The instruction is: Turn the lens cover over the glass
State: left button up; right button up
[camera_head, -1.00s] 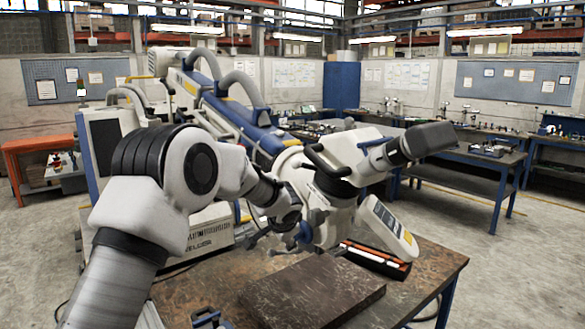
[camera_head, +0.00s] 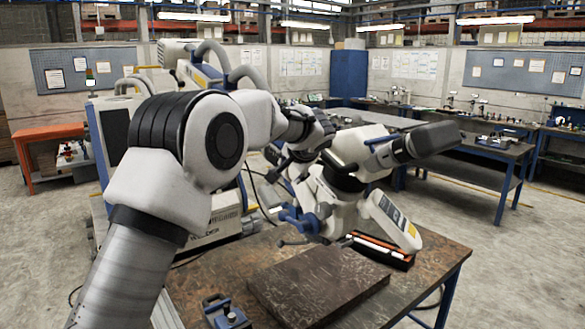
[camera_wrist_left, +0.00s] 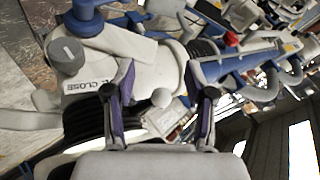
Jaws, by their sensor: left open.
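The microscope arm's white head (camera_head: 335,215) hangs over the table's back edge, with a black-and-grey tube pointing right and a small panel. In the left wrist view its white housing (camera_wrist_left: 130,50) carries the word CLOSE beside a grey round knob (camera_wrist_left: 66,55) with a white line. I cannot tell which part is the lens cover, and no glass can be made out. My left gripper (camera_wrist_left: 160,80) is open, its two fingers spread in front of the housing with nothing clearly between them. In the head view my left wrist hides part of the microscope. My right gripper is out of view.
A brown wooden table (camera_head: 235,263) carries a dark flat slab (camera_head: 318,285), a black-and-orange case (camera_head: 382,250) and a small blue clamp-like tool (camera_head: 225,313). The microscope's bulky stand is behind my arm. Open floor lies to the right.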

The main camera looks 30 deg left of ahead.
pick_arm(q)
jog(key=shift+c, duration=0.4)
jog(key=shift+d+f, duration=0.15)
jog(key=shift+f, duration=0.4)
jog(key=c, duration=0.6)
jog(key=f, duration=0.2)
jog(key=d+f+h+b, duration=0.1)
jog(key=shift+d+f, duration=0.1)
jog(key=shift+f, duration=0.25)
grip_shut()
jog(key=w+d+f+t+h+b, duration=0.1)
jog(key=d+f+t+h+b, duration=0.1)
jog(key=d+f+b, duration=0.45)
jog(key=w+d+f+t+h+b, duration=0.1)
jog(key=d+f+h+b, duration=0.15)
jog(key=f, duration=0.65)
jog(key=w+d+f+t+h+b, duration=0.1)
jog(key=d+f+t+h+b, duration=0.1)
jog(key=d+f+b, duration=0.35)
jog(key=s+a+f+n+t+y+b, duration=0.5)
jog(key=s+a+f+n+y+b, duration=0.3)
jog(key=a+y+b, duration=0.4)
jog(key=w+a+r+n+p, duration=0.1)
jog(key=w+a+r, duration=0.3)
jog(key=w+a, duration=0.4)
jog(key=shift+w+a+p, duration=0.25)
jog(key=shift+w+p, duration=0.35)
jog(key=shift+w, duration=0.3)
